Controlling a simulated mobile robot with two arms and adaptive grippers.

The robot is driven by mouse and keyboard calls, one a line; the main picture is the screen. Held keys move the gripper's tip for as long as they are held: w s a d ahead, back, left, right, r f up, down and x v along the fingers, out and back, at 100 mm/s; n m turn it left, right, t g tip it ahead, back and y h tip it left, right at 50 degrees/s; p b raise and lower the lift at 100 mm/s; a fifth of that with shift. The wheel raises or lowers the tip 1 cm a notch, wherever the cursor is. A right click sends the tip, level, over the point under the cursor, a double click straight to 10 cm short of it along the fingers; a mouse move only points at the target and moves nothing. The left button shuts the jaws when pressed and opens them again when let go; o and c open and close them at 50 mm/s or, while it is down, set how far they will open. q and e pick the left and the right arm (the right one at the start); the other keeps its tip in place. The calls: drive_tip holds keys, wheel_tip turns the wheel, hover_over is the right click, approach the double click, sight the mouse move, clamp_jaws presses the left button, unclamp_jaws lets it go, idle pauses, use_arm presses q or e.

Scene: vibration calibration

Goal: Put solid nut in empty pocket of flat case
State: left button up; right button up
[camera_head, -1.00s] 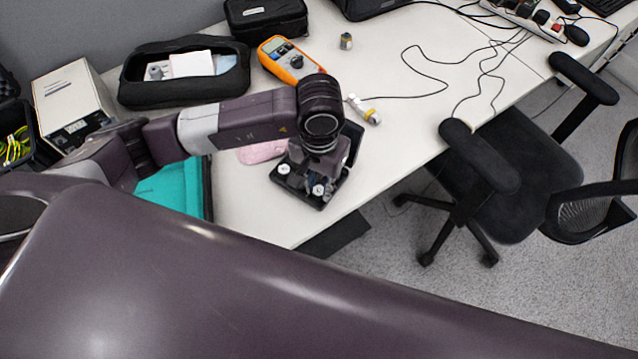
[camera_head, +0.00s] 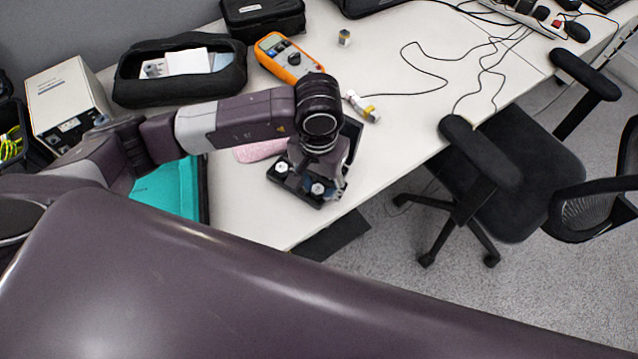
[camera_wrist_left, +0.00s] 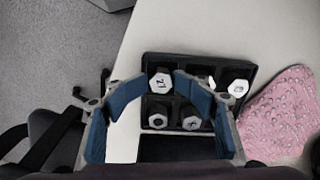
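The flat black case (camera_wrist_left: 148,64) lies on the white table with white-faced hexagonal nuts in several of its pockets. It also shows in the head view (camera_head: 300,193), partly hidden under my left gripper (camera_head: 328,168). In the wrist view, the blue-padded fingertips of my left gripper (camera_wrist_left: 161,80) meet the sides of a nut marked 27 (camera_wrist_left: 160,84). This nut looks larger than the others, so it seems held above the case. Other nuts sit at the right (camera_wrist_left: 238,88) and in the near row (camera_wrist_left: 158,121). My right gripper is not in view.
A pink bubble-wrap piece (camera_wrist_left: 280,115) lies beside the case. An orange meter (camera_head: 286,58), a black pouch (camera_head: 125,92) and a small metal part (camera_head: 344,38) lie farther back. A black chair (camera_head: 515,175) stands by the table edge. The table's right part is mostly clear.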

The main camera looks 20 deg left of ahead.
sight(318, 188)
use_arm(q)
drive_tip(key=shift+s+a+f, duration=0.1)
drive_tip(key=shift+a, duration=0.05)
drive_tip(key=shift+r+p, duration=0.35)
drive_tip(key=shift+p, duration=0.1)
drive_tip(key=shift+r+p, duration=0.65)
drive_tip(key=shift+r, duration=0.1)
wheel_tip(318, 188, up, 11)
drive_tip(key=b, duration=0.2)
drive_tip(key=shift+r, duration=0.2)
